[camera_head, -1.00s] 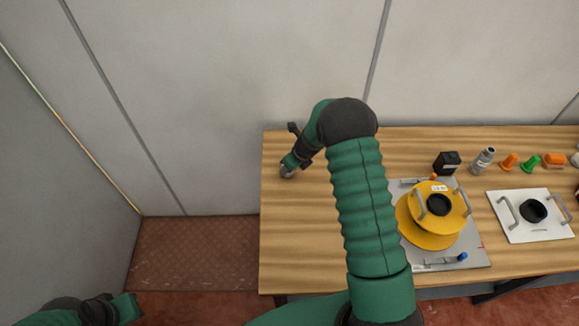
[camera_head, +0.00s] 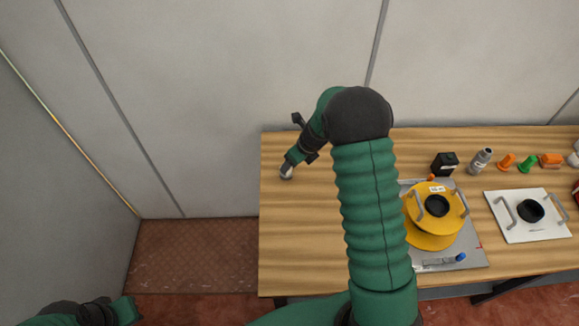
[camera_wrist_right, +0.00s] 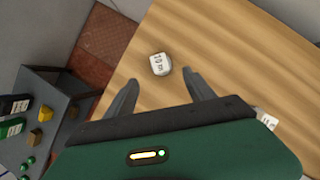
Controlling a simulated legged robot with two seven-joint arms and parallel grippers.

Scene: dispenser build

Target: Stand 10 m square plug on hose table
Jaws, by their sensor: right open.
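A small pale plug with a dark label, apparently reading 10 m, lies on the wooden table (camera_head: 285,225). The plug (camera_wrist_right: 160,64) shows in the right wrist view just beyond and between my right fingertips. My right gripper (camera_wrist_right: 162,82) is open and empty above the table, pointing down at it. In the head view the pale plug (camera_head: 286,172) shows at the tip of my right arm, near the table's left end. Whether the fingers reach its height is not clear. My left arm's end (camera_head: 125,307) is at the bottom left, away from the table; its jaws are not readable.
A yellow reel (camera_head: 421,240) sits on a grey plate right of my arm. A side stand (camera_wrist_right: 68,82) holds small blocks. Front-left table is clear.

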